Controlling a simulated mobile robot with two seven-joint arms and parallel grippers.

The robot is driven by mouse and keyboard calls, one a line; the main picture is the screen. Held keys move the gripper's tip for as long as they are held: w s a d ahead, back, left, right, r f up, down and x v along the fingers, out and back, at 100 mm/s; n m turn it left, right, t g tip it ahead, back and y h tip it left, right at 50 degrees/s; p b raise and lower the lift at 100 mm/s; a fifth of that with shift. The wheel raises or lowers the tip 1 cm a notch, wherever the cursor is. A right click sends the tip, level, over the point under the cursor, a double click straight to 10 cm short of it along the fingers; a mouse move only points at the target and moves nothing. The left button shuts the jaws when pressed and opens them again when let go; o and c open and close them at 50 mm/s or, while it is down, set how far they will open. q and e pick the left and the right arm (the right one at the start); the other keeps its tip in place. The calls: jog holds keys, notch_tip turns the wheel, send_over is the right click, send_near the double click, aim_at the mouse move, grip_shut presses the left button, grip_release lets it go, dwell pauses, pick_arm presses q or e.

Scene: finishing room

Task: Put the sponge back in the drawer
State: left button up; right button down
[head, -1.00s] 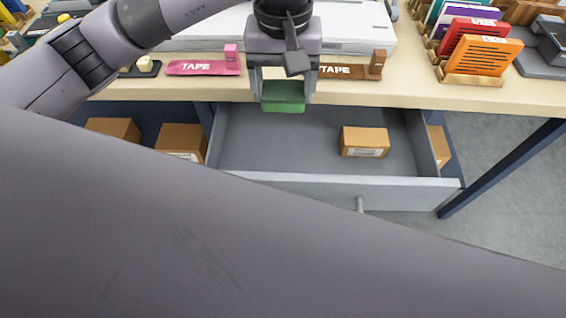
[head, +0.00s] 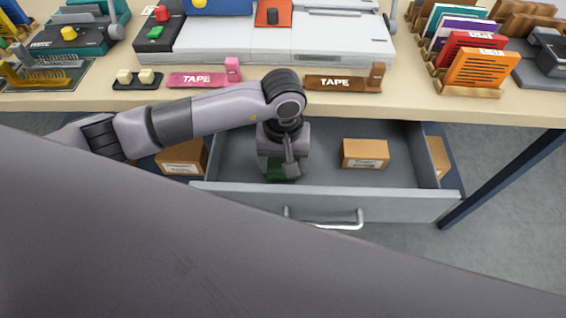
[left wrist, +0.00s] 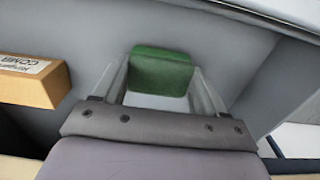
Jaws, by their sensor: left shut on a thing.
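A green sponge (head: 284,171) is between the fingers of my left gripper (head: 283,172), which is shut on it. The gripper points down inside the open grey drawer (head: 325,205), left of its middle and close to the front panel. In the left wrist view the sponge (left wrist: 161,72) sits between the two fingers of my left gripper (left wrist: 160,85), with the grey drawer floor (left wrist: 90,25) behind it. I cannot tell whether the sponge touches the floor. My right gripper is not in view.
A cardboard box (head: 364,154) lies in the drawer, right of the gripper; it also shows in the left wrist view (left wrist: 35,80). The drawer floor between is clear. The tabletop edge (head: 440,110) overhangs the drawer's back. Tape holders (head: 342,83) stand along that edge.

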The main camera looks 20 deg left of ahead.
pick_arm(q)
jog(key=shift+f, duration=0.6)
jog(key=shift+f, duration=0.2)
jog(key=o, duration=0.9)
jog(key=shift+r, duration=0.1)
jog(key=shift+o, duration=0.2)
